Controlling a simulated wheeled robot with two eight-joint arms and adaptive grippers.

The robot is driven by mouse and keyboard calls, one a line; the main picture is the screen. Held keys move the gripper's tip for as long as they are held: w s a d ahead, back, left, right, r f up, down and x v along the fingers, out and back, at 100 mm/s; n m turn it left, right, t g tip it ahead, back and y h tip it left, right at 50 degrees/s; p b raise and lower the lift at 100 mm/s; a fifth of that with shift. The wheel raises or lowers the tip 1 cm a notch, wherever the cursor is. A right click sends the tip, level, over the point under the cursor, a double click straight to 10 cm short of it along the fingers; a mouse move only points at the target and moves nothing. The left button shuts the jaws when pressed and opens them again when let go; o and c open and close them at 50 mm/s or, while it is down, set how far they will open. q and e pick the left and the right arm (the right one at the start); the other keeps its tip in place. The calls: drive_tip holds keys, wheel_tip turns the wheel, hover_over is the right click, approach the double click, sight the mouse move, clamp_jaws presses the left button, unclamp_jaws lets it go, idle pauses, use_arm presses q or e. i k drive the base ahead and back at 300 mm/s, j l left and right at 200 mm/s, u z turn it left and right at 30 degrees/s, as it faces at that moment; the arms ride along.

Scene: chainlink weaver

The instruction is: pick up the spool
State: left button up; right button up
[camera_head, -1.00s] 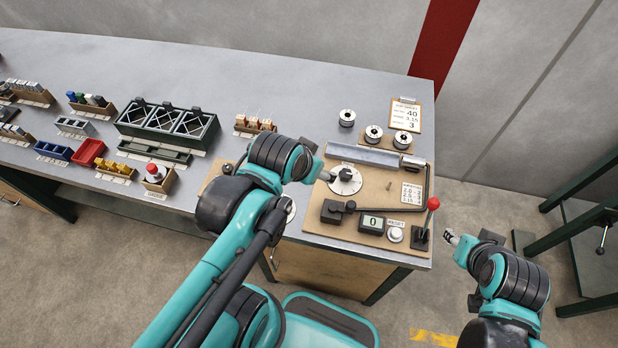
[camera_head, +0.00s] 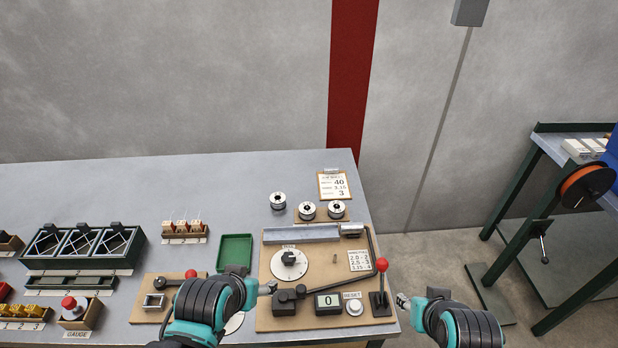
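Several small silver-and-black spool-like pieces stand at the back right of the bench: one alone (camera_head: 278,201) and two side by side (camera_head: 307,211) (camera_head: 336,209). My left gripper (camera_head: 268,288) is over the front of the bench, near the dial board's left edge. My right gripper (camera_head: 402,301) is just right of the bench's front right corner.
The dial board (camera_head: 265,318) carries a lever with a red knob (camera_head: 381,265), a counter (camera_head: 328,302) and a long metal bar. A green tray (camera_head: 235,251) lies left of it. Open floor (camera_head: 430,255) separates the bench from the green-framed side stand (camera_head: 510,190).

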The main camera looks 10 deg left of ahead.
sight(304, 215)
drive_tip(key=k+l+u, duration=0.25)
drive_tip(key=l+u, duration=0.2)
drive_tip(key=l, duration=0.25)
drive_tip(key=k+l+u, duration=0.2)
drive_tip(key=l, duration=0.25)
drive_tip(key=k+l+u, duration=0.2)
drive_tip(key=l, duration=0.2)
drive_tip(key=l+u, duration=0.15)
drive_tip(key=l, duration=0.3)
drive_tip(key=k+l+u, duration=0.2)
drive_tip(key=l, duration=0.15)
drive_tip(key=i+l+u, duration=0.1)
drive_tip(key=l+u, duration=0.25)
drive_tip(key=l, duration=0.35)
drive_tip(key=l+u, duration=0.35)
drive_tip(key=l, duration=0.3)
drive_tip(key=i+l+u, duration=0.35)
drive_tip(key=l, duration=0.25)
drive_tip(key=i+l+u, duration=0.35)
drive_tip(key=l, duration=0.4)
drive_tip(key=i+l+u, duration=0.2)
drive_tip(key=l, duration=0.2)
drive_tip(key=i+l+u, duration=0.15)
drive_tip(key=l, duration=0.15)
drive_tip(key=i+l+u, duration=0.15)
drive_tip(key=l, duration=0.15)
drive_tip(key=i+l+u, duration=0.15)
drive_tip(key=l, duration=0.15)
drive_tip(key=l+u, duration=0.15)
drive_tip(key=l, duration=0.15)
